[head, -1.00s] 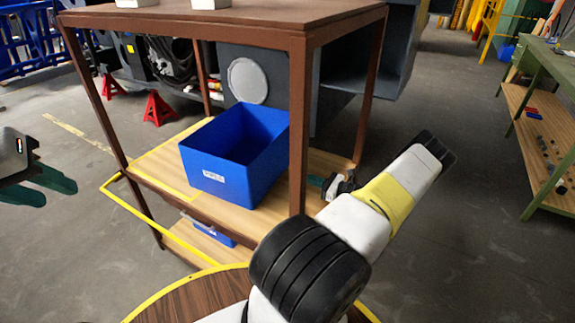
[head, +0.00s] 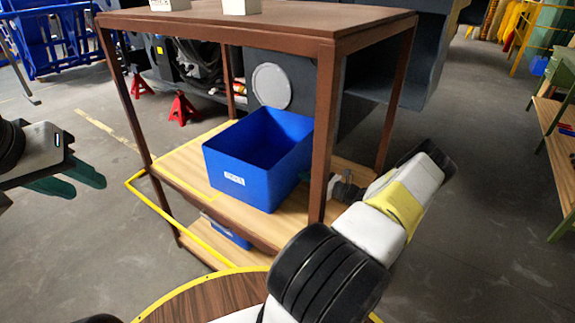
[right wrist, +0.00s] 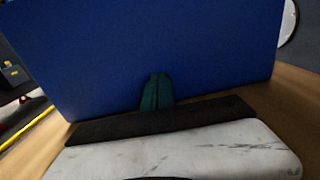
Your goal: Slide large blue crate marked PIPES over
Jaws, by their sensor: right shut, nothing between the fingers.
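The large blue crate (head: 240,181) is open-topped and stands upright on the wooden middle shelf (head: 182,167) of a brown metal rack. A white label (head: 234,179) is on its front; its lettering is too small to read surely. My right gripper (head: 306,177) is at the crate's right side, partly hidden behind the rack's front post. In the right wrist view, its teal fingers (right wrist: 157,91) are shut and empty, with their tips at the crate's blue wall (right wrist: 160,50), seemingly touching it. My left gripper (head: 78,180) is open and empty, left of the rack.
The brown front post (head: 323,140) stands between the camera and my right gripper. Bare shelf lies left of the crate, edged by yellow line. A smaller blue bin (head: 228,232) sits on the lower shelf. White boxes (head: 241,6) stand on the rack top (head: 300,22).

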